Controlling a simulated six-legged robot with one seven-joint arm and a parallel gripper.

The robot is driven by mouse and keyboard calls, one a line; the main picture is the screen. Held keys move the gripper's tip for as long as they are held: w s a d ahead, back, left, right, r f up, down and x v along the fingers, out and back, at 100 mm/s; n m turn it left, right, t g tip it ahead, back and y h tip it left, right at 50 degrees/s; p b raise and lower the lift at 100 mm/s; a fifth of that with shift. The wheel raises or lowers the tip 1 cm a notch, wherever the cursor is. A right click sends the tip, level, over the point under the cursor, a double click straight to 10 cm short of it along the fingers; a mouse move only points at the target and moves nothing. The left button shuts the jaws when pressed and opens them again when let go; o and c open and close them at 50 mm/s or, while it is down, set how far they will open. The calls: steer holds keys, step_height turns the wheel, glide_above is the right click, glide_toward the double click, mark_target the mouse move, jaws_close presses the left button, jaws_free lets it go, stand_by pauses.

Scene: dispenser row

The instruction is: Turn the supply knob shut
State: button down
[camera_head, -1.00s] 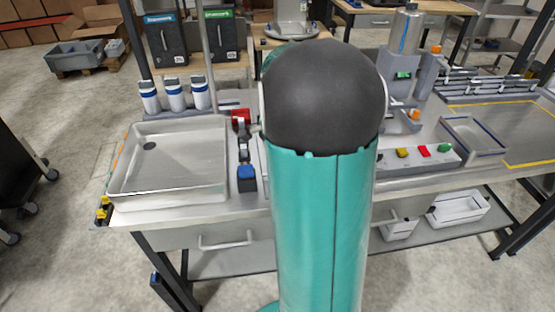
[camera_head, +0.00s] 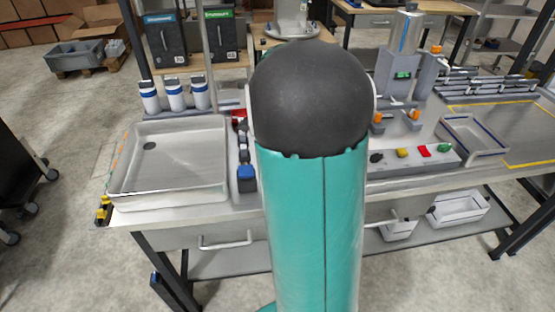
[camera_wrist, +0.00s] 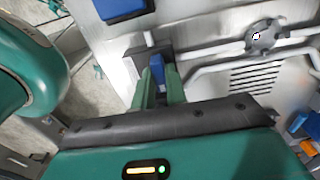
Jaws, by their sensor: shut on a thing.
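In the wrist view my gripper (camera_wrist: 160,84) is shut on a small blue knob (camera_wrist: 157,67), which shows between its two green fingers. A grey bracket stands right beside the knob, on a metal panel. I take this blue piece for the supply knob, but no label on it can be read. How far it is turned cannot be told. In the head view my teal and black arm hides both the gripper and this knob.
A grey round fitting (camera_wrist: 266,37) sits on pipes to the right in the wrist view. In the head view a steel tray (camera_head: 170,165), a blue-topped piece (camera_head: 246,180), white bottles (camera_head: 175,97) and a panel of coloured buttons (camera_head: 415,155) stand on the bench.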

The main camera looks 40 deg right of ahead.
steer(key=c, duration=1.4)
jaws_free()
steer(key=shift+c, duration=0.2)
steer(key=shift+r, duration=0.1)
step_height(320, 180, up, 14)
steer(key=shift+f, duration=0.2)
steer(key=s+a+n+t, duration=0.2)
steer(key=s+a+n, duration=0.1)
steer(key=a+n, duration=0.5)
steer(key=s+a+n+t, duration=0.1)
steer(key=s+a+n, duration=0.3)
steer(key=a+n, duration=0.4)
steer(key=s+a+n+t, duration=0.2)
steer(key=s+a+n, duration=0.2)
steer(key=a+n, duration=0.5)
steer(key=shift+a+f+t, duration=0.3)
steer(key=shift+a+f, duration=0.05)
steer(key=shift+a, duration=0.75)
